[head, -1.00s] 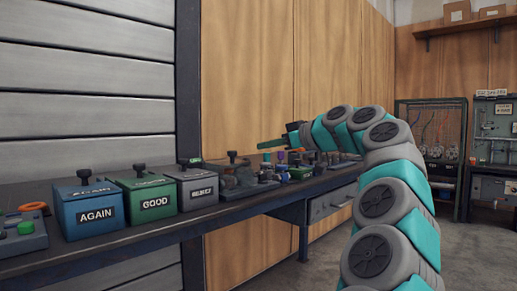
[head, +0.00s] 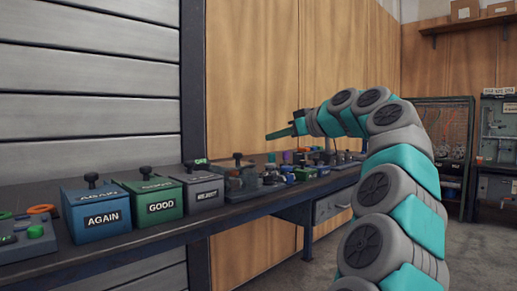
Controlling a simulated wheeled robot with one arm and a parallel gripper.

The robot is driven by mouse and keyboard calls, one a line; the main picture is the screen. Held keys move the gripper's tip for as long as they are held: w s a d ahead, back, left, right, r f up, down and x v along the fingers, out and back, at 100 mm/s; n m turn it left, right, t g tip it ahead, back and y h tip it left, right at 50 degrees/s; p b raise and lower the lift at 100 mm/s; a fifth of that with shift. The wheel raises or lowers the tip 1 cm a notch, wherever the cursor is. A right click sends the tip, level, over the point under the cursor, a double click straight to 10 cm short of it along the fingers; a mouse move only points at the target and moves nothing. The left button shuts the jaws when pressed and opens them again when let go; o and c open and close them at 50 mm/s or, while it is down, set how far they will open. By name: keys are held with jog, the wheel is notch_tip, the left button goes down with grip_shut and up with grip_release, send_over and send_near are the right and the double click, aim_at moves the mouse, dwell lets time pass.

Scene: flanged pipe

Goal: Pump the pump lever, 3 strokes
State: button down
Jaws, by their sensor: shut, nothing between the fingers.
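I cannot make out the pump lever with certainty. A dark fixture with a black knob on top (head: 239,177) stands on the bench, below and left of my gripper. Several small fittings, coloured blue, purple and orange, sit on the bench below my gripper and are too small to tell apart.
The dark bench (head: 150,236) runs along the wall. A grey block with green buttons (head: 30,240) is at far left. Floor at right is open.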

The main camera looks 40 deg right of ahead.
jog(key=w+m+g+p, duration=0.1)
jog(key=m+p, duration=0.1)
jog(key=w+r+m+g+h+p, duration=0.1)
jog(key=w+m+p, duration=0.1)
jog(key=w+d+r+m+g+h+p, duration=0.1)
jog(key=m+p, duration=0.1)
jog(key=m, duration=0.1)
jog(key=shift+w+g, duration=0.2)
jog(key=shift+g, duration=0.2)
jog(key=x, duration=0.6)
jog(key=f+x, duration=0.1)
jog(key=x, duration=0.2)
jog(key=shift+s+a+f, duration=0.1)
jog(key=shift+s+f, duration=0.05)
jog(key=shift+f, duration=0.05)
jog(key=shift+s+a+f+b, duration=0.25)
jog(key=shift+s+f, duration=0.05)
jog(key=shift+s, duration=0.2)
jog(key=shift+s+a+f+b, duration=0.2)
jog(key=shift+s+a+f, duration=0.15)
jog(key=shift+s, duration=0.15)
